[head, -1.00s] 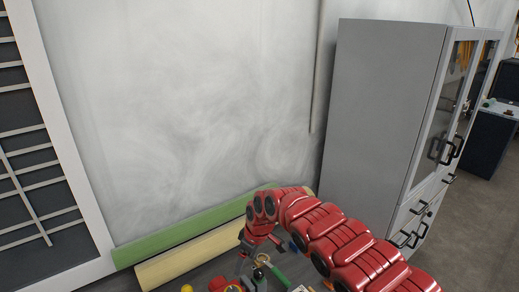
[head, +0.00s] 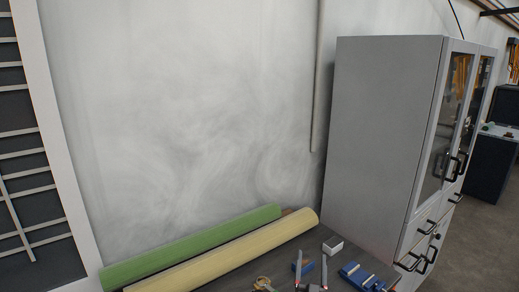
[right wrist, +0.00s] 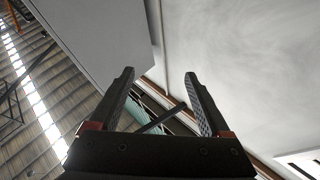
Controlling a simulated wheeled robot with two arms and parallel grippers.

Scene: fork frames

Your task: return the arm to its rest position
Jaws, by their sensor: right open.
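My right gripper (head: 311,255) shows at the bottom centre of the head view as two upright grey fingers with red at their bases. Its arm is below the picture edge. In the right wrist view the gripper (right wrist: 160,80) has its two dark fingers spread wide, with nothing held between them. My left gripper is in neither view.
A dark table (head: 285,252) bears a green roll (head: 195,245), a cream roll (head: 235,252), a small white box (head: 333,245) and a blue vise (head: 362,277). A tall grey cabinet (head: 385,130) stands right, before a pale wall (head: 190,110).

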